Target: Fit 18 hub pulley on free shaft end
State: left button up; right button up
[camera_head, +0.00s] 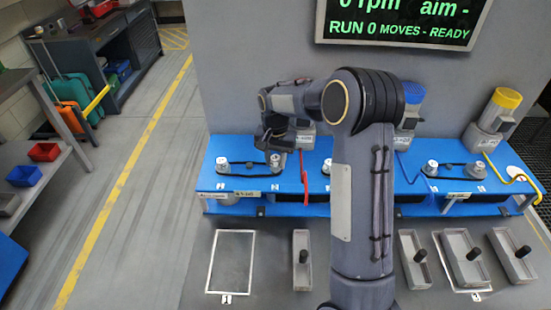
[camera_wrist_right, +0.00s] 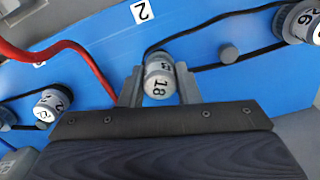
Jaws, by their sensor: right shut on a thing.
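The grey hub pulley marked 18 (camera_wrist_right: 158,78) is between the two fingers of my right gripper (camera_wrist_right: 159,88), which is shut on it. In the head view my right gripper (camera_head: 275,146) is over the blue conveyor deck (camera_head: 240,184), near the label 2, with the pulley's pale end (camera_head: 275,160) just below it. A black belt (camera_wrist_right: 205,66) runs from beside the held pulley to the pulley marked 26 (camera_wrist_right: 303,22). The shaft end under the held pulley is hidden, so I cannot tell if the pulley is seated. My left gripper is not in view.
A grey stub (camera_wrist_right: 228,53) stands beside the belt. A red cable (camera_wrist_right: 75,50) and another numbered pulley (camera_wrist_right: 53,106) are close on the left in the wrist view. An empty white-edged rectangle (camera_head: 210,262) and several grey trays (camera_head: 302,285) are on the front surface.

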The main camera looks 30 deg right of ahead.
aim_at(276, 158)
jog(key=shift+f+b, duration=0.4)
jog(key=shift+f, duration=0.35)
jog(key=o, duration=1)
jog(key=shift+r, duration=0.1)
jog(key=shift+o, duration=0.2)
notch_tip(276, 158, up, 8)
jog(key=shift+f+b, duration=0.1)
jog(key=shift+b, duration=0.25)
jog(key=s+a+r+n+t+y, duration=0.2)
jog(key=s+a+r+n, duration=0.15)
jog(key=s, duration=0.75)
jog(key=s+a+r+n+t+y, duration=0.1)
jog(key=s+a+r+n+t, duration=0.2)
jog(key=s, duration=0.7)
jog(key=s+a+f+n, duration=0.1)
jog(key=s+a+f, duration=0.2)
jog(key=s+a, duration=0.2)
jog(key=s, duration=0.3)
jog(key=shift+f+t+y, duration=0.3)
jog(key=shift+f+y, duration=0.1)
